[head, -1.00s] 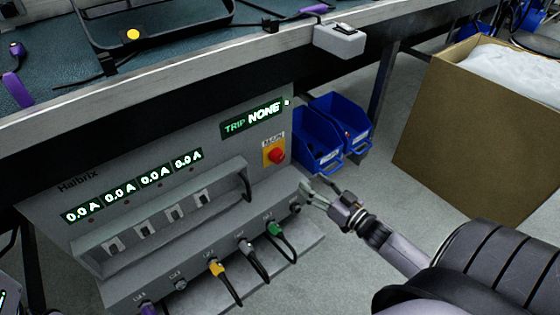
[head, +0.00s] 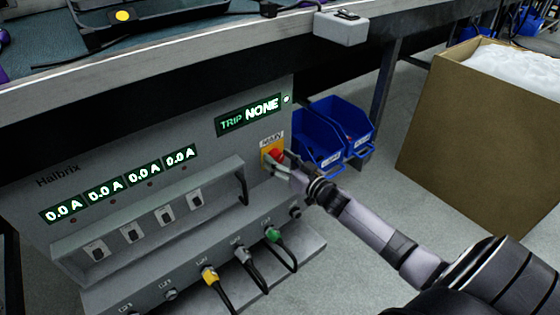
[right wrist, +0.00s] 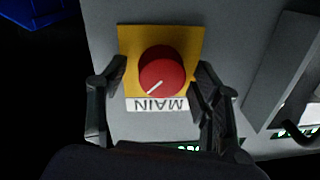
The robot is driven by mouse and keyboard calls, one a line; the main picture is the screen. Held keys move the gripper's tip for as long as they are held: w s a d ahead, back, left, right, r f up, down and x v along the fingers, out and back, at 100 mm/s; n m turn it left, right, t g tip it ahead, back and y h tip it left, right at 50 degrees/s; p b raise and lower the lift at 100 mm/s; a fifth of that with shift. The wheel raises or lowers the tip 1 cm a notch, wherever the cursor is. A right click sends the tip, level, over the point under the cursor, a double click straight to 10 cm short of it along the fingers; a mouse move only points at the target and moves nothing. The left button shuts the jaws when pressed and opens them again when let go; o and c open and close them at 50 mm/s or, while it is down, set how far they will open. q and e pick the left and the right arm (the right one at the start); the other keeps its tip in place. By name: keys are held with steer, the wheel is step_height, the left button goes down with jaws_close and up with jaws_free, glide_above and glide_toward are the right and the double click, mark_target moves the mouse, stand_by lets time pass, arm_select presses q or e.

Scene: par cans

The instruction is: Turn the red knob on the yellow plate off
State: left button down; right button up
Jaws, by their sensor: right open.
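The red knob (right wrist: 162,72) sits on the yellow plate (right wrist: 194,36) labelled MAIN, seen upside down in the right wrist view. A white line on the knob points toward its lower left in that view. In the head view the red knob (head: 277,156) and yellow plate (head: 266,147) are on the right of the grey Halbrix panel. My right gripper (right wrist: 160,82) is open, with one finger on each side of the knob; I cannot tell whether they touch it. In the head view the right gripper (head: 279,166) partly covers the knob and plate. My left gripper is not in view.
The grey panel (head: 130,190) has several lit displays, a trip display (head: 250,115) reading NONE, a raised guard bar and cables below. Blue bins (head: 320,140) stand right of it. A workbench overhangs above. A cardboard box (head: 470,140) stands at right.

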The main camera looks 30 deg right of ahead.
steer(key=c, duration=1.2)
steer(key=shift+o, duration=0.2)
